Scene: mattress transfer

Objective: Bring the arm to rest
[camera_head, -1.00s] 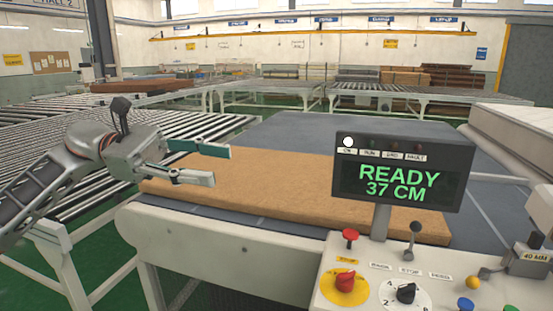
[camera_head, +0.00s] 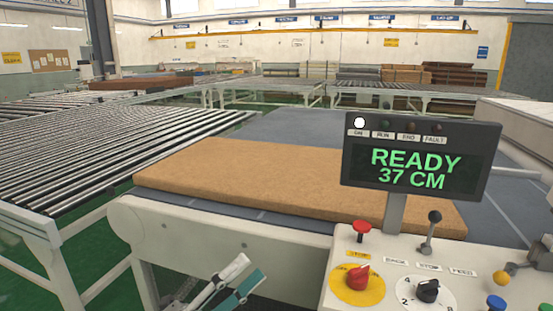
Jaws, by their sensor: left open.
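My left gripper (camera_head: 233,282) is at the bottom of the head view, low in front of the conveyor's white side frame. Its two fingers, one pale and one teal, point up and to the right, apart from each other with nothing between them. Most of the left arm is out of the picture. The tan mattress slab (camera_head: 270,184) lies flat on the grey belt (camera_head: 300,133), above and behind the gripper, and does not touch it. My right gripper does not show.
A control panel (camera_head: 408,265) stands at the lower right with a red knob (camera_head: 358,275), a black knob (camera_head: 428,290) and levers. Its display (camera_head: 419,164) reads READY 37 CM. A roller conveyor (camera_head: 110,150) lies at the left. Green floor shows at the lower left.

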